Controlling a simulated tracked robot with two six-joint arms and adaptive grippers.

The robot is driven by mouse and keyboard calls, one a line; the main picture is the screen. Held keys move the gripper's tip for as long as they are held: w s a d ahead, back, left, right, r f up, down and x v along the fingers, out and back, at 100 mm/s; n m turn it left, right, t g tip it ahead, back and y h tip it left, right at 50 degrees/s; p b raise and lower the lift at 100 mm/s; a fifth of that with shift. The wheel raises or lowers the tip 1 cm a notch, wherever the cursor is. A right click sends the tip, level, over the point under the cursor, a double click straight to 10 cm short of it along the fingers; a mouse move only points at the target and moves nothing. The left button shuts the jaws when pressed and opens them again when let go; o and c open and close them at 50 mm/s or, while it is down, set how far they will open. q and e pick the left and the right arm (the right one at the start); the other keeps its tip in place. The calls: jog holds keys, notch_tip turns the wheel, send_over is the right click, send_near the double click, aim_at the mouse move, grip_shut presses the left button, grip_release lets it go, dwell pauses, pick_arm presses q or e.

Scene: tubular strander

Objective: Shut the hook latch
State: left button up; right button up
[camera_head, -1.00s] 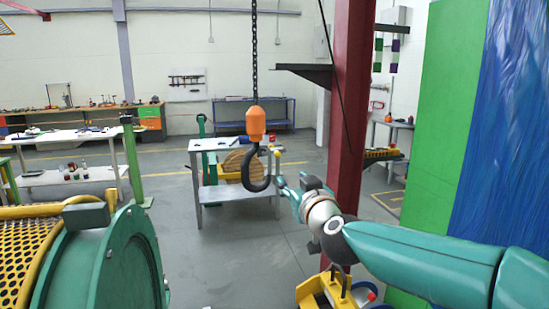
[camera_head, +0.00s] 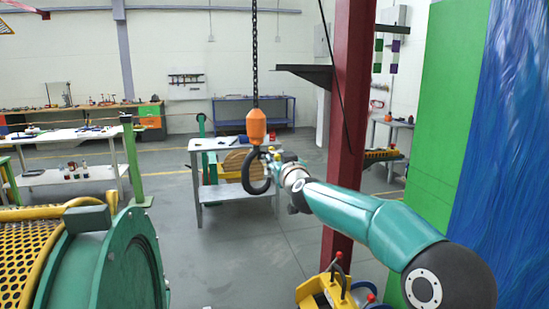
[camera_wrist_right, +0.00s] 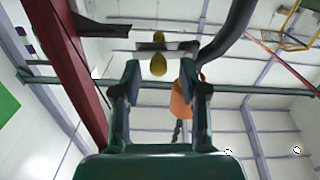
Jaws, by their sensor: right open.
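A thick black hook (camera_head: 246,176) hangs below an orange block (camera_head: 256,125) on a chain. My right gripper (camera_head: 273,161) is close at the right side of the hook and partly hides it. In the right wrist view, the open fingers (camera_wrist_right: 162,78) point at a pale metal latch (camera_wrist_right: 180,46) with yellow knobs (camera_wrist_right: 158,66). The lower knob lies between the fingertips in the picture; I cannot tell whether they touch it. The hook curve (camera_wrist_right: 236,28) and orange block (camera_wrist_right: 184,98) show at the right. The latch is small and partly hidden in the head view. My left gripper is out of view.
A red column (camera_head: 349,110) stands right of the hook, behind my right arm. A grey table (camera_head: 206,192) stands behind the hook. A green machine drum (camera_head: 125,265) is at lower left, and a yellow device (camera_head: 320,292) at the bottom. Open floor lies between.

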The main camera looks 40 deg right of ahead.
jog(key=shift+w+d, duration=0.3)
jog(key=shift+w, duration=0.2)
